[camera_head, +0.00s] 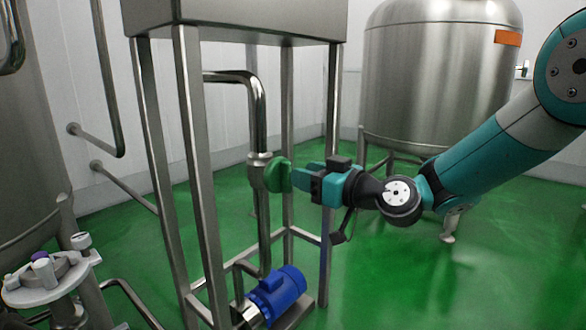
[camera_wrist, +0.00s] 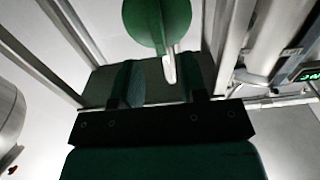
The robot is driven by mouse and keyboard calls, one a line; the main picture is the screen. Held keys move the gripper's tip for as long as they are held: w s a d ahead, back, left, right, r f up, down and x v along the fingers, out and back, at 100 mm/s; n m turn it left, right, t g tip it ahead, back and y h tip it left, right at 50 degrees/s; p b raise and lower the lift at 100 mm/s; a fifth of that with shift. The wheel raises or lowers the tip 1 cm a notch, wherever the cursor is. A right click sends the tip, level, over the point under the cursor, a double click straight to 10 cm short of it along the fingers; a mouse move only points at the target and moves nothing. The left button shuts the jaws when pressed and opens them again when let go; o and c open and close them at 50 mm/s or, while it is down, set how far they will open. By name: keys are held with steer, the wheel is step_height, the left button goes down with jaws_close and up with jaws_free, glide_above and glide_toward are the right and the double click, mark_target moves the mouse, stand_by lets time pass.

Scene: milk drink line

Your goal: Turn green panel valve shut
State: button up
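The green valve handle (camera_head: 277,175) is a round disc on a vertical steel pipe (camera_head: 264,215) inside the metal frame. My gripper (camera_head: 301,175) is just to its right, with its fingers pointing at the disc. In the wrist view the green disc (camera_wrist: 157,20) is at the top centre, with a pale stem or lever (camera_wrist: 170,67) below it. The two fingers of my gripper (camera_wrist: 162,72) are apart on either side of that line, and nothing is clearly clamped between them. I cannot tell whether the fingertips touch the disc.
Steel frame posts (camera_head: 202,190) stand left of and around the valve. A blue pump (camera_head: 276,290) sits low below it. A large steel tank (camera_head: 440,75) stands behind at right. A grey fitting (camera_head: 45,275) is at lower left. Green floor is open at right.

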mark_target(283, 176)
steer(key=shift+x, duration=2.05)
jaws_close()
steer(key=shift+w+d+f+m+p, duration=0.3)
steer(key=shift+m+p, duration=1.45)
steer(key=shift+m, duration=1.25)
steer(key=shift+w+d+f+m+p, duration=0.15)
steer(key=shift+w+f+m+p, duration=0.2)
steer(key=shift+m+p, duration=2)
steer(key=shift+w+d+f+m+p, duration=0.3)
steer(key=shift+m+p, duration=0.8)
steer(key=shift+m, duration=2.55)
steer(key=shift+s+a+f, duration=0.1)
steer(key=shift+s+f, duration=0.05)
